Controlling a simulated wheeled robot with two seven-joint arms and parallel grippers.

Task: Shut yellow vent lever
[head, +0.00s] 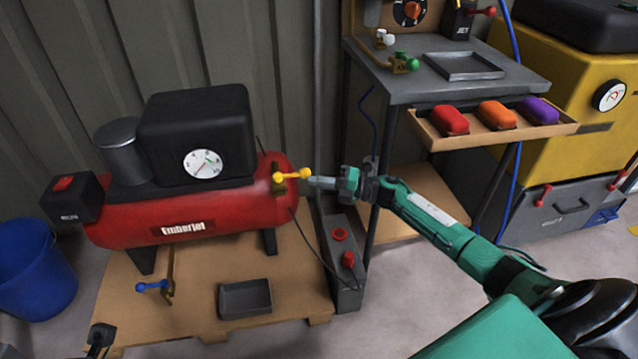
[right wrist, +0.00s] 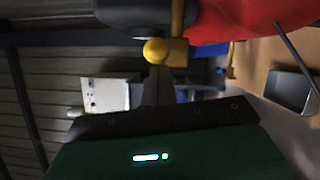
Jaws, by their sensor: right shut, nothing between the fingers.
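The yellow vent lever (head: 292,175) sits at the right end of the red compressor tank (head: 125,222). It lies roughly level, with its ball end to the right. A faint pale haze shows on the tank just left of it. My right gripper (head: 312,181) is shut and empty, its tips just right of the ball, very close to it. In the right wrist view, the yellow ball (right wrist: 155,51) is right in front of the shut fingertips (right wrist: 158,72); I cannot tell whether they touch.
A blue lever (head: 152,287) and a grey tray (head: 245,298) are on the wooden pallet below the tank. A grey box with red knobs (head: 340,235) stands right of the pallet. A workbench (head: 440,85) with an open drawer is behind my right arm.

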